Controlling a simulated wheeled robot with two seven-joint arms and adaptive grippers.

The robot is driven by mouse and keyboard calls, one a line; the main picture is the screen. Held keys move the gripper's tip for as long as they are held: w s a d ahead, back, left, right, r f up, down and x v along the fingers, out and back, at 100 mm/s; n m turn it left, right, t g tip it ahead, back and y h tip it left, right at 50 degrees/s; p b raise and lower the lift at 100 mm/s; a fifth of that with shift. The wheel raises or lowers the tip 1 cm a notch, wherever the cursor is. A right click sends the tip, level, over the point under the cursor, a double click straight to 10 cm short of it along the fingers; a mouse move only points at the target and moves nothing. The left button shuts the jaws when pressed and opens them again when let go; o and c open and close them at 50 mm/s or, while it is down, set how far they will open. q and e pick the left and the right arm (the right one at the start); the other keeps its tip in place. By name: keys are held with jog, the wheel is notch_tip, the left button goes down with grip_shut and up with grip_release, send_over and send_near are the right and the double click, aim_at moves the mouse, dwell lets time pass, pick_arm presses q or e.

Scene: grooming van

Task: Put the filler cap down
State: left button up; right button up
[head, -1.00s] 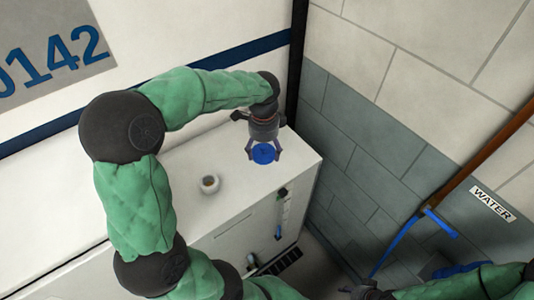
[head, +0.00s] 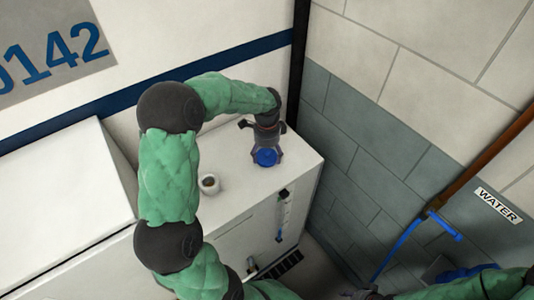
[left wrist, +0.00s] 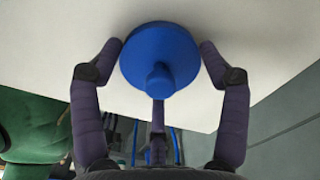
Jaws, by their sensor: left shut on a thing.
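The blue filler cap (head: 266,157) is between the fingers of my left gripper (head: 267,155) at the right end of the white cabinet top. The left wrist view shows the round blue cap (left wrist: 160,58) with its knob toward the camera.
A grey block wall (head: 350,140) rises to the right.

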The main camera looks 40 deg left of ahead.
aim_at(267, 151)
pick_arm(q)
jog(key=shift+f, duration=0.15)
jog(key=o, duration=0.9)
jog(key=shift+o, duration=0.2)
notch_tip(267, 151, up, 12)
jog(key=p, duration=0.2)
jog(key=shift+r, duration=0.25)
